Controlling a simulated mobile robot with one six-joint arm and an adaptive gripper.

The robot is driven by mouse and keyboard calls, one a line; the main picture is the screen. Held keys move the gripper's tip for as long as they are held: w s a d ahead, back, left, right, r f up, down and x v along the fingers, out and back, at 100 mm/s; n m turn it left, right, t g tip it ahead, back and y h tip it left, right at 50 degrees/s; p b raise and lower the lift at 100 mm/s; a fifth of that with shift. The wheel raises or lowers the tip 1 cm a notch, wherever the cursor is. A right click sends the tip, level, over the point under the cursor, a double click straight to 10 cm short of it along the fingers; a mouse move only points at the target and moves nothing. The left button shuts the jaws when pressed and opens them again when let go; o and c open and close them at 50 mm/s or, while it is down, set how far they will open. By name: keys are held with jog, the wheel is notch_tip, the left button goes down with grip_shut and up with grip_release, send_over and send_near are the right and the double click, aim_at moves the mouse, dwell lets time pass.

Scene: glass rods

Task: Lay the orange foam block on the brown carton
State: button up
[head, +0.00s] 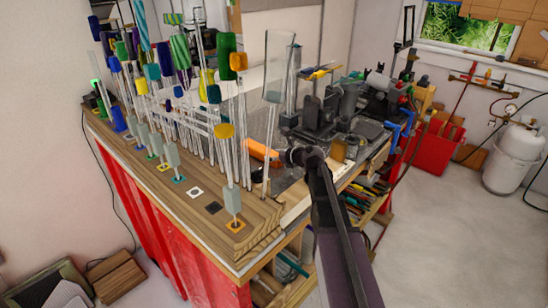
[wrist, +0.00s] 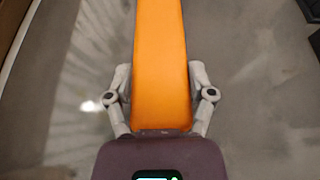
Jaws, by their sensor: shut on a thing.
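The orange foam block (head: 262,152) is a long block held at the end of my arm, over the bench in the head view. In the wrist view the orange block (wrist: 160,60) runs up the middle of the picture, with a gripper finger against each side. My gripper (head: 284,156) is shut on it. The block's far end is cut off in the wrist view and partly behind glass rods in the head view. A brown box (head: 117,277) stands on the floor at the lower left; I cannot tell if it is the brown carton.
Tall glass rods with coloured ends (head: 226,160) stand close together on the wooden bench top (head: 160,185), left of my gripper. Dark tools and equipment (head: 325,105) crowd the bench behind. A white tank (head: 513,157) stands at the right. The floor (head: 440,245) at right is clear.

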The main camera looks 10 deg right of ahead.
jog(key=o, duration=1.1)
jog(key=shift+s+d+r+p, duration=0.3)
jog(key=shift+s, duration=0.2)
jog(key=p+v, duration=0.4)
jog(key=v, duration=0.6)
jog(key=shift+s+d+r, duration=0.2)
jog(key=shift+s+d, duration=0.05)
